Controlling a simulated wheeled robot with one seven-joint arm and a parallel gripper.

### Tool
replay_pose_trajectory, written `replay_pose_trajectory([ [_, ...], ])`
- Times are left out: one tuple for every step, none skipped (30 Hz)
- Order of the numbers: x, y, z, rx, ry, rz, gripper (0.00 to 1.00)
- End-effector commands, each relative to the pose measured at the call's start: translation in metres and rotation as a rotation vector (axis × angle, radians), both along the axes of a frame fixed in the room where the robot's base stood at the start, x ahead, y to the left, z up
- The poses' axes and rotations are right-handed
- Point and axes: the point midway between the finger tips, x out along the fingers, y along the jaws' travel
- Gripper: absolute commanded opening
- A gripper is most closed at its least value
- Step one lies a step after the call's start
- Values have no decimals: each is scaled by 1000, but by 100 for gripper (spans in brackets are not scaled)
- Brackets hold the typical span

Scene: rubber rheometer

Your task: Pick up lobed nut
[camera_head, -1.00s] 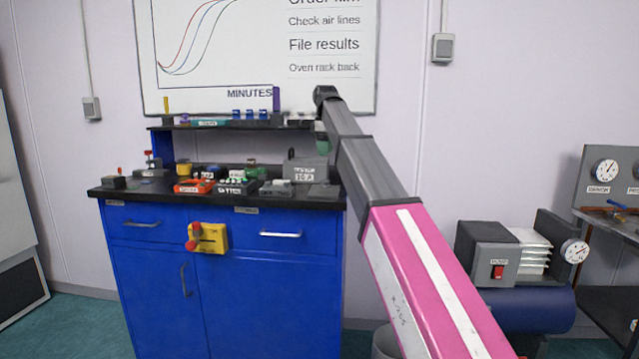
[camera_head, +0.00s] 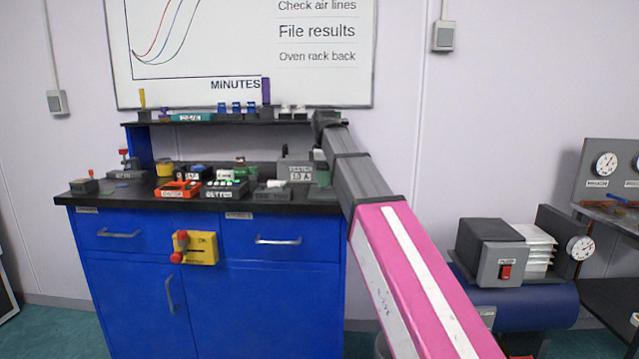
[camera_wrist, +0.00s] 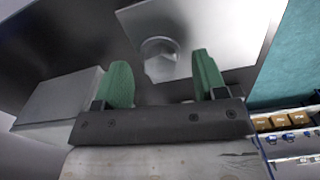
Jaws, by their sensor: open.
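In the wrist view my gripper (camera_wrist: 160,62) is open, its two green fingers apart with nothing between them. A round, shiny grey piece (camera_wrist: 160,58) on a flat grey plate (camera_wrist: 222,40) shows beyond the gap between the fingers. It may be the lobed nut, but its lobes cannot be made out. In the head view my arm reaches over the right end of the black bench top (camera_head: 130,196), and its end is mostly hidden beside a grey tester box (camera_head: 297,168). I cannot pick out the lobed nut there.
A grey block (camera_wrist: 60,100) stands left of the fingers in the wrist view. On the bench are an orange tray (camera_head: 178,190), a grey tray with green pieces (camera_head: 224,188) and a yellow pot (camera_head: 165,169). A raised shelf (camera_head: 190,123) runs behind them.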

Motion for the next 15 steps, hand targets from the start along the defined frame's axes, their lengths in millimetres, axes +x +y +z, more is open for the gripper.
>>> replay_pose_trajectory([
  [-4,-2,-5,0,0,1,65],
  [-4,-3,-5,0,0,1,65],
  [-4,-3,-6,0,-1,1,65],
  [-4,-3,-6,0,-1,1,65],
  [-3,-3,-5,0,-1,1,65],
  [-3,-3,-5,0,-1,1,65],
  [-3,-3,-5,0,-1,1,65],
  [-3,-3,-5,0,-1,1,65],
  [-3,-3,-5,0,-1,1,52],
  [-3,-3,-5,0,-1,1,42],
  [-3,-3,-5,0,-1,1,32],
  [-3,-3,-5,0,-1,1,19],
  [-3,-3,-5,0,-1,1,12],
  [-3,-3,-5,0,-1,1,12],
  [-3,-3,-5,0,-1,1,12],
])
